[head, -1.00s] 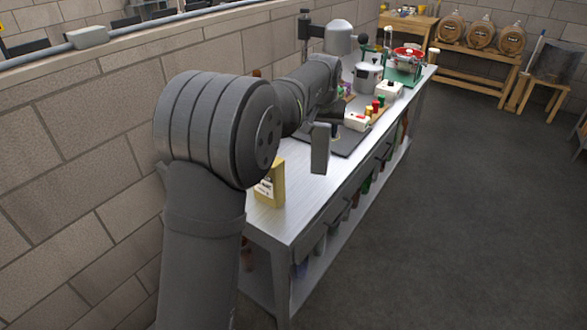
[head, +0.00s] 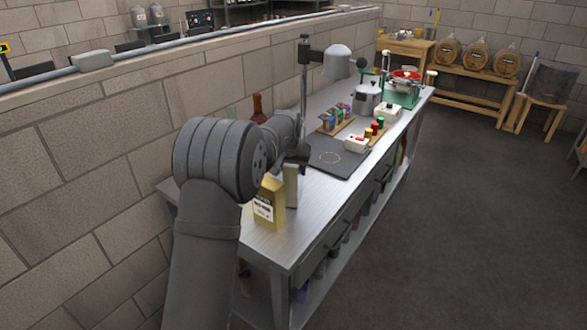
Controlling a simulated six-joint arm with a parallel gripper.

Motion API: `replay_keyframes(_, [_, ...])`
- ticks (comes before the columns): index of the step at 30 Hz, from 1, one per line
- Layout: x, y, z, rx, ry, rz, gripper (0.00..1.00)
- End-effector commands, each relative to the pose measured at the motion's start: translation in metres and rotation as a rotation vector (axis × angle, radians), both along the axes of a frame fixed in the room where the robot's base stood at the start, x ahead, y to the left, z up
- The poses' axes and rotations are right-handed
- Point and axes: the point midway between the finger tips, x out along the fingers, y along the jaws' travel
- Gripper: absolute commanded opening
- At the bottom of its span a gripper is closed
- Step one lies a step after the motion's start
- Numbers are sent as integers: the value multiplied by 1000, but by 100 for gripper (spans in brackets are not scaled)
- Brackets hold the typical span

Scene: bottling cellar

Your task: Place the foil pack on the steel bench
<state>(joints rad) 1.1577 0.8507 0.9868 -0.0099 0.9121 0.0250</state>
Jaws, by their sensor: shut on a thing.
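The foil pack (head: 270,206), gold-yellow with a white label, is upright at the near end of the steel bench (head: 262,247). My gripper (head: 281,188) is shut on it. One grey finger shows against the pack's right side. The other finger and part of the pack's left side are hidden behind my arm. The pack's base appears at bench-top level, but I cannot tell for sure whether it touches.
A dark mat (head: 333,162) lies beyond the pack, with a white device (head: 356,144) on its far part. Bare steel lies right of the pack.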

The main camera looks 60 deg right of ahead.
Motion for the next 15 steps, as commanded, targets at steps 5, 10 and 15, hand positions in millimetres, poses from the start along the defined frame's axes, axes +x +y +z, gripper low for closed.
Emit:
replay_keyframes(5, [0,-1,1,-5,-2,0,7])
replay_keyframes(10, [0,-1,-2,-4,-2,0,7])
replay_keyframes(15, [0,0,-3,-2,-1,0,69])
